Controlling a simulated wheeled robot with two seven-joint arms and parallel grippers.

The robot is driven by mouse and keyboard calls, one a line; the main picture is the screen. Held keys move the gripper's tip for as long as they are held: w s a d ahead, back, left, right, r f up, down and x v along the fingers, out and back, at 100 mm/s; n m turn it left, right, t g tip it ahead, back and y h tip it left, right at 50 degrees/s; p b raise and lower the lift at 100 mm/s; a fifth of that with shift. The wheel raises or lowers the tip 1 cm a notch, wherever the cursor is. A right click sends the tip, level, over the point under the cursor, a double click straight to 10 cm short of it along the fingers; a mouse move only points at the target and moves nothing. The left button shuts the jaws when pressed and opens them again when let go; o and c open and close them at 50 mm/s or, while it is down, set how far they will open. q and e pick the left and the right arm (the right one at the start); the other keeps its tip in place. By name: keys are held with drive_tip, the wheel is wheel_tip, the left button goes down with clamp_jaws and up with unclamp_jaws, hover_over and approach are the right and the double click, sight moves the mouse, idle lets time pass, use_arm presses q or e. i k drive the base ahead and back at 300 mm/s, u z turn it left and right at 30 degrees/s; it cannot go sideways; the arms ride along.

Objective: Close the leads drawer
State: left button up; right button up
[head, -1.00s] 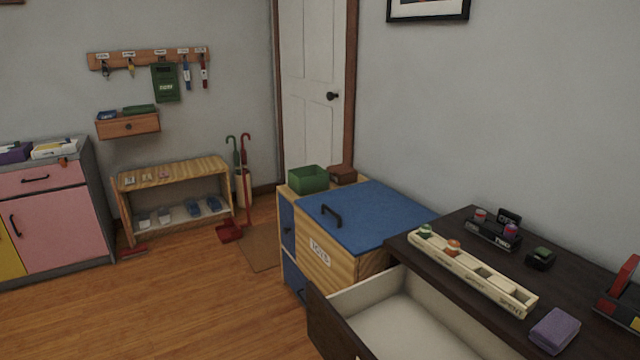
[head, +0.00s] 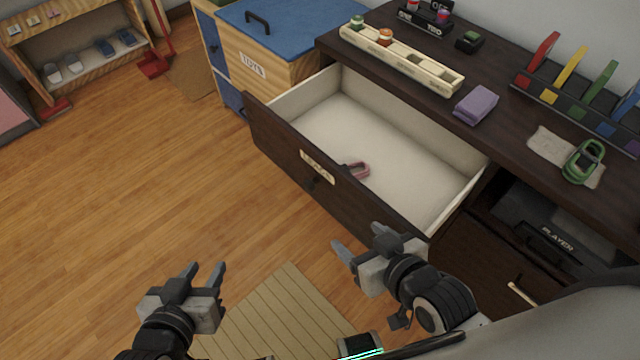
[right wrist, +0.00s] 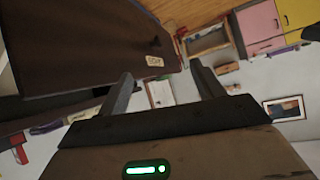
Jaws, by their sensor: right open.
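The leads drawer (head: 330,182) is pulled far out of the dark brown cabinet, with its label and a small dark knob on the front. My left gripper (head: 205,273) is open and empty over the floor, left of the right gripper and away from the drawer.
The cabinet top (head: 500,125) holds a long cream tray (head: 400,60), a purple cloth (head: 477,104), a colored rack and a green item on a cloth. A blue-topped toy chest (head: 290,30) stands beyond the drawer. A striped mat (head: 285,320) lies on otherwise clear floor.

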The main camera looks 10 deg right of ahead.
sight(421, 172)
drive_tip(key=u, duration=0.15)
drive_tip(key=k, duration=1)
drive_tip(key=z, duration=0.35)
drive_tip(key=i, duration=0.4)
